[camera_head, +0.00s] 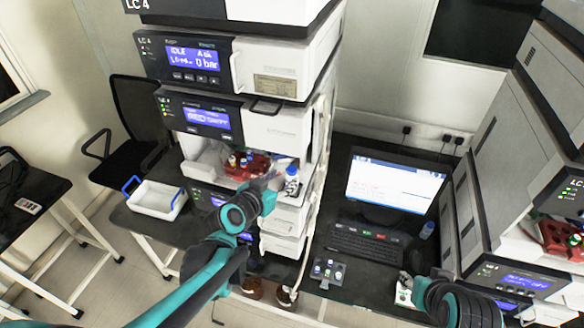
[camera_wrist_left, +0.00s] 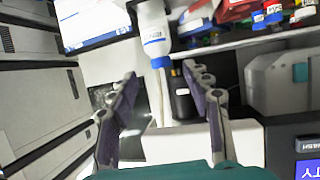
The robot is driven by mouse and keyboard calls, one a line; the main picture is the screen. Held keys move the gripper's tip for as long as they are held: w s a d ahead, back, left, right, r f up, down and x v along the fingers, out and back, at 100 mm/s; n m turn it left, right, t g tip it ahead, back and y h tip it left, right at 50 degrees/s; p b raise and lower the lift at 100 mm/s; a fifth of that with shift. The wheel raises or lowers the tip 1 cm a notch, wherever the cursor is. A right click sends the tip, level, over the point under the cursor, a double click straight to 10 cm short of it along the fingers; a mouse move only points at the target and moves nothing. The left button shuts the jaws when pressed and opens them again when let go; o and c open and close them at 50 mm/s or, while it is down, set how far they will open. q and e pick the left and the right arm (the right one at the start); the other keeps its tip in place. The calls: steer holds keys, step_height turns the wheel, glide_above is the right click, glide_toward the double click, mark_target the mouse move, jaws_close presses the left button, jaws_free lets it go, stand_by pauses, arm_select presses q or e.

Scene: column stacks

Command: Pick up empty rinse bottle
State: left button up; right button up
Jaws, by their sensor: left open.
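A small white bottle with a blue band (camera_head: 291,184) stands at the right front edge of the open instrument bay. It also shows in the left wrist view (camera_wrist_left: 153,32), just beyond my fingertips, with its blue end towards me. I cannot tell whether it is empty. My left gripper (camera_head: 272,178) is just left of the bottle in the head view.
A red vial rack (camera_head: 247,166) sits in the bay. A white tray with blue handles (camera_head: 156,199) is at left. A monitor (camera_head: 394,186), keyboard (camera_head: 366,244), and dark vial holder (camera_head: 327,271) are on the right bench. Brown bottles (camera_head: 285,296) stand below.

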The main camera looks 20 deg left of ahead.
mark_target(290, 174)
arm_select(q)
steer(key=shift+b+x, duration=0.5)
steer(key=shift+x, duration=3.45)
steer(key=shift+s, duration=0.15)
steer(key=shift+c, duration=0.6)
steer(key=c, duration=0.9)
steer(key=shift+o, duration=0.2)
